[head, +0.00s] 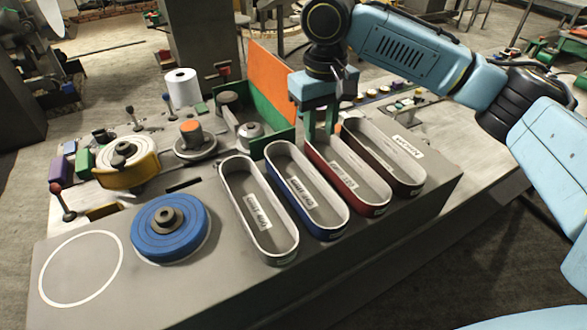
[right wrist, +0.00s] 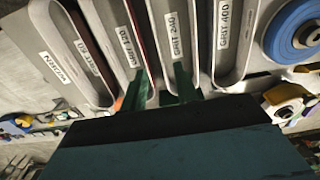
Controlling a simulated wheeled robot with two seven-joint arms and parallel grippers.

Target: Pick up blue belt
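The blue belt (head: 337,228) is an upright loop with a pale inside and a white label, on the grey bench top between a green-edged belt (head: 286,252) and a red belt (head: 374,205). My right gripper (head: 320,126) points down near the far ends of the blue and red belts. In the right wrist view, its two green fingers (right wrist: 162,80) are apart, by the ends of the blue belt (right wrist: 174,32) and the red belt (right wrist: 122,40). Whether a belt wall lies between the fingertips is unclear. My left gripper is not in view.
A dark brown belt (head: 412,182) stands right of the red one. An orange and green panel (head: 270,95) rises close behind the belts, beside the right gripper. A blue disc (head: 170,235) and a white circle outline (head: 80,268) lie left. The bench's front strip is clear.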

